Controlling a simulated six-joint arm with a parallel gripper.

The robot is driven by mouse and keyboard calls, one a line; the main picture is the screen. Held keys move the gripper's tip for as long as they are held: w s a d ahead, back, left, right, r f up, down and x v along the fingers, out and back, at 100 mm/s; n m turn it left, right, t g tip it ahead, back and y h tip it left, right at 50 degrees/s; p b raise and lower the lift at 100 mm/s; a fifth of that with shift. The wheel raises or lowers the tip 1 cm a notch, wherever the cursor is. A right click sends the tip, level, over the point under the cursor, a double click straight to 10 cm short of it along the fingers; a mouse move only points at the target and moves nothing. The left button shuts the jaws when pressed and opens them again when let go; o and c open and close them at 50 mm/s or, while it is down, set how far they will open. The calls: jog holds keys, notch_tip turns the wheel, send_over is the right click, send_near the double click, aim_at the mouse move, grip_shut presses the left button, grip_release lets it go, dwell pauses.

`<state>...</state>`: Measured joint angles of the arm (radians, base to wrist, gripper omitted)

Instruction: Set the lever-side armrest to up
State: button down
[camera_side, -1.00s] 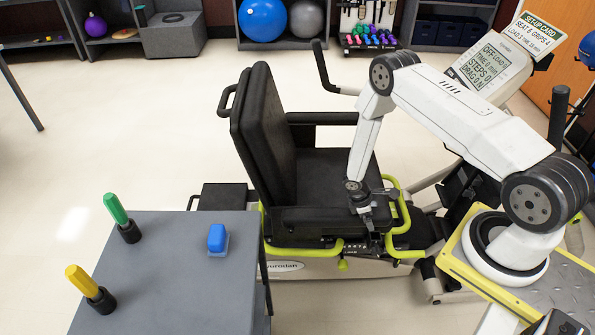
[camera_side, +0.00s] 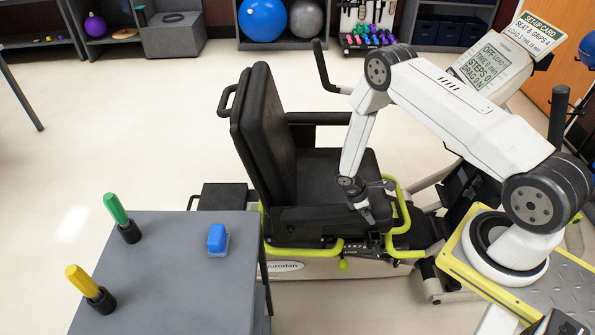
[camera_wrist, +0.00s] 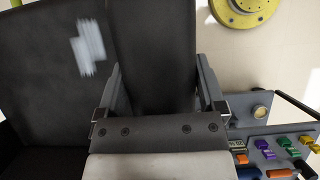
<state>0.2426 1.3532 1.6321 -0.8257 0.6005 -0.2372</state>
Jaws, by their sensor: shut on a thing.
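The black near-side armrest (camera_side: 308,221) runs along the near edge of the stepper's seat (camera_side: 335,176), roughly level in the side view. My gripper (camera_side: 366,214) is at its front end, shut on it. In the wrist view, my gripper (camera_wrist: 160,74) has one finger on each side of the dark armrest pad (camera_wrist: 152,42). The exact contact is partly hidden by the gripper body. The far-side armrest (camera_side: 320,118) lies level beside the backrest (camera_side: 262,135).
Lime-green rails (camera_side: 403,205) curve close beside my gripper. A grey table (camera_side: 165,275) with green and yellow handles and a blue block (camera_side: 217,239) stands at the lower left. The console (camera_side: 482,75) is at the upper right. Floor behind the seat is clear.

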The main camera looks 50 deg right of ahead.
jog(key=w+a+r+g+h, duration=0.1)
jog(key=r, duration=0.2)
jog(key=w+a+r+g+h, duration=0.1)
jog(key=r, duration=0.2)
jog(key=w+r+g+h, duration=0.1)
jog(key=r, duration=0.2)
jog(key=shift+a, duration=0.4)
jog(key=w+a+r+g+h, duration=0.4)
jog(key=w+a+r, duration=0.2)
jog(key=r, duration=0.2)
jog(key=shift+w+a+g+h, duration=0.3)
jog(key=shift+w+a, duration=0.05)
jog(key=shift+a, duration=0.05)
jog(key=shift+r, duration=0.1)
grip_release()
jog(key=shift+r, duration=0.15)
